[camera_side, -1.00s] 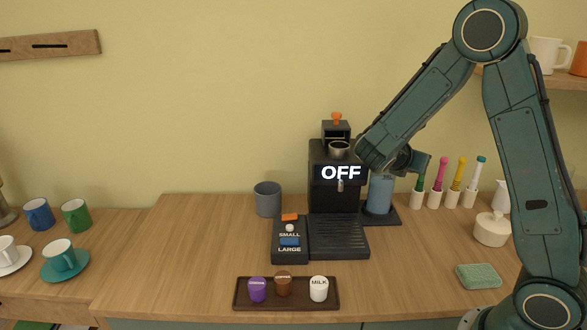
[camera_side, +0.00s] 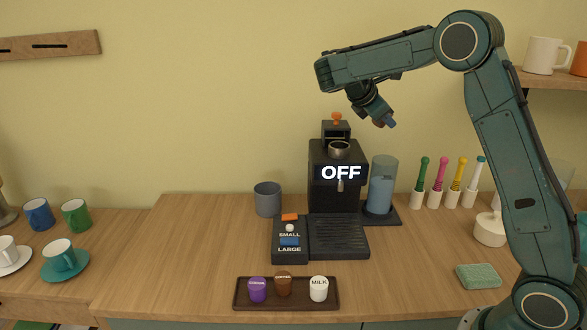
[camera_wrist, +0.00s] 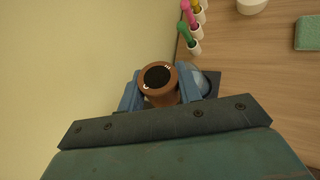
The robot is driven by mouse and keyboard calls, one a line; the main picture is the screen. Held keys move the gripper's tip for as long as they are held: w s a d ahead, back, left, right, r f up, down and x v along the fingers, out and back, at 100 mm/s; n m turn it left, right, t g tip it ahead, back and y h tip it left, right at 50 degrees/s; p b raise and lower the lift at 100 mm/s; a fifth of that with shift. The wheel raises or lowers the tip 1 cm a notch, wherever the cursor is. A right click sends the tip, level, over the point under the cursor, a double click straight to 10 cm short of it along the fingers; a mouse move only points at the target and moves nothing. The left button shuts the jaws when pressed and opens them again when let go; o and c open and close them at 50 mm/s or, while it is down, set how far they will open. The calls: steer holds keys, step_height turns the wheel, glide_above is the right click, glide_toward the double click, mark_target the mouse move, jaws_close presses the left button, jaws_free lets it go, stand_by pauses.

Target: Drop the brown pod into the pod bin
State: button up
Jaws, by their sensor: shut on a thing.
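My gripper (camera_wrist: 160,90) is shut on a brown pod (camera_wrist: 148,95) with a dark round top, seen between its blue fingers in the wrist view. In the side view my gripper (camera_side: 387,122) is raised above and right of the coffee machine, pointing down and right; the held pod cannot be made out there. Another brown pod (camera_side: 283,288) stands on the dark tray (camera_side: 300,307) between a purple pod (camera_side: 257,292) and a white MILK pod (camera_side: 319,291). A grey open-topped container (camera_side: 267,203) stands left of the machine; I cannot tell whether it is the pod bin.
The coffee machine (camera_side: 325,185) reads OFF. Right of it stands a clear tank (camera_side: 381,187) with blue contents. Further right are several colourful-handled tools (camera_side: 437,190), a white lidded pot (camera_side: 489,230) and a green sponge (camera_side: 478,277). Cups stand at far left. The counter's left middle is clear.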

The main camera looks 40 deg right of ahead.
steer(key=w+a+r+m, duration=0.1)
steer(key=w+m, duration=0.1)
steer(key=w, duration=0.1)
steer(key=w+a+r+m+t, duration=0.1)
steer(key=w+m, duration=0.1)
steer(key=w, duration=0.2)
steer(key=w+a+r+m+t+y, duration=0.1)
steer(key=w+r+m, duration=0.1)
steer(key=w, duration=0.2)
steer(key=shift+w+a, duration=0.1)
steer(key=shift+a, duration=0.25)
steer(key=w+a+f+m+t, duration=0.2)
steer(key=w+a+f, duration=0.5)
steer(key=w+f, duration=0.1)
steer(key=m+t, duration=0.1)
steer(key=t, duration=0.1)
glide_above(269, 200)
steer(key=w+d, duration=0.2)
step_height(269, 200, down, 10)
steer(key=shift+w+d, duration=0.1)
steer(key=shift+w, duration=0.05)
steer(key=shift+f, duration=0.1)
step_height(269, 200, down, 8)
